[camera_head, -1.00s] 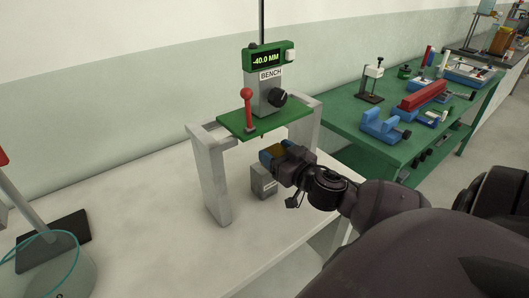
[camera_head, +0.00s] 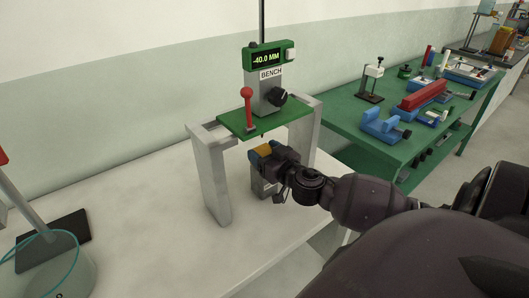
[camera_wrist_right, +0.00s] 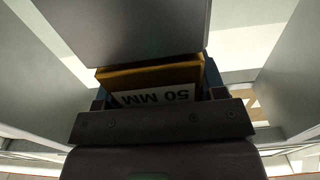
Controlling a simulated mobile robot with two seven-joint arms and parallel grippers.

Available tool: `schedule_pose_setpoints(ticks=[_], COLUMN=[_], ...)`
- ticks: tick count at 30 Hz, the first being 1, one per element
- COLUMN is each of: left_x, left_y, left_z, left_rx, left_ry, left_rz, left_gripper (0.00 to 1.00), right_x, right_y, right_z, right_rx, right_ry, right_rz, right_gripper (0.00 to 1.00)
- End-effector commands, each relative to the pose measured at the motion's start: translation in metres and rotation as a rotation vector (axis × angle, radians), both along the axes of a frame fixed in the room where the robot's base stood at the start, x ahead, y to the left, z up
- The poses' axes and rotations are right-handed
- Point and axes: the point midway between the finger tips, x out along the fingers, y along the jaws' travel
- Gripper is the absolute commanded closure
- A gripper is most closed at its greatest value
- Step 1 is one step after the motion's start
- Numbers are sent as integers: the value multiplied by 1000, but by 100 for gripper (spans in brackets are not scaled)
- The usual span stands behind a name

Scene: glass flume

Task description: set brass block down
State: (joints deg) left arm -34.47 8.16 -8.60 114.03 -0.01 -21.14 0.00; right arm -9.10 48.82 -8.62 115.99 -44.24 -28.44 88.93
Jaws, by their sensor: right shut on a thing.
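The brass block (camera_head: 263,149) is held between the blue-tipped fingers of my right gripper (camera_head: 266,157), under the green plate of the bench gauge (camera_head: 268,92). In the right wrist view the brass block (camera_wrist_right: 150,77) sits between the fingers, its white "50 MM" label upside down. A grey block (camera_head: 259,187) stands on the white table just below the gripper, partly hidden by it. I cannot tell whether the brass block touches it. My left gripper is out of view.
Grey uprights, including the left one (camera_head: 211,183), carry the gauge, which reads -40.0 MM, and flank the gripper closely. A red-knobbed lever (camera_head: 247,103) stands on the plate. A green table (camera_head: 370,148) with tools stands right.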

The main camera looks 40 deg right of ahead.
Motion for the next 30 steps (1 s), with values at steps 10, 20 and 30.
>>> schedule_pose_setpoints(ticks=[10, 20, 30], left_x=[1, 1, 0], left_y=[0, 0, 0], left_z=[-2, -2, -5], left_rx=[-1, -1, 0], left_ry=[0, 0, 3], left_rz=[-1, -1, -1], left_gripper=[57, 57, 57], right_x=[1, 0, 0], right_y=[0, 0, 0], right_z=[-1, -3, -4], right_rx=[0, 0, -4], right_ry=[-4, 0, 0], right_rz=[0, 0, 0], right_gripper=[93, 11, 11])
